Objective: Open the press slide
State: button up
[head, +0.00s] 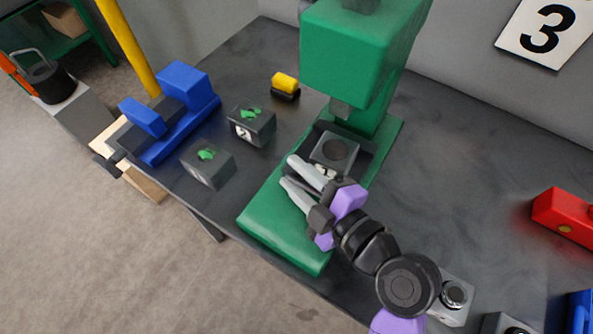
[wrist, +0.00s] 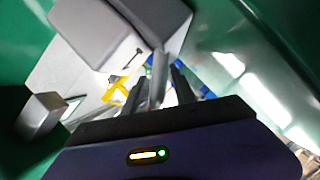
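The green press (head: 350,55) stands on the dark bench. Its head hangs over a dark grey slide block (head: 335,152) with a round recess, set low between the press's side walls. My gripper (head: 287,170) is just in front of the slide, over the green base (head: 290,230). Its two light grey fingers point left and stand apart, with a gap between them. In the wrist view a grey bar (wrist: 158,80) shows between dark finger shapes; I cannot tell whether they touch it. The slide's front and any handle are largely hidden by my gripper.
Two grey blocks with green tops, one (head: 252,125) behind the other (head: 208,163), stand left of the press. A blue fixture (head: 180,110) and a yellow-topped piece (head: 285,85) are beyond. A red block (head: 565,215) is at right. Bench between press and red block is clear.

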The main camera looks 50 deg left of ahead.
grip_shut()
dwell(1.4)
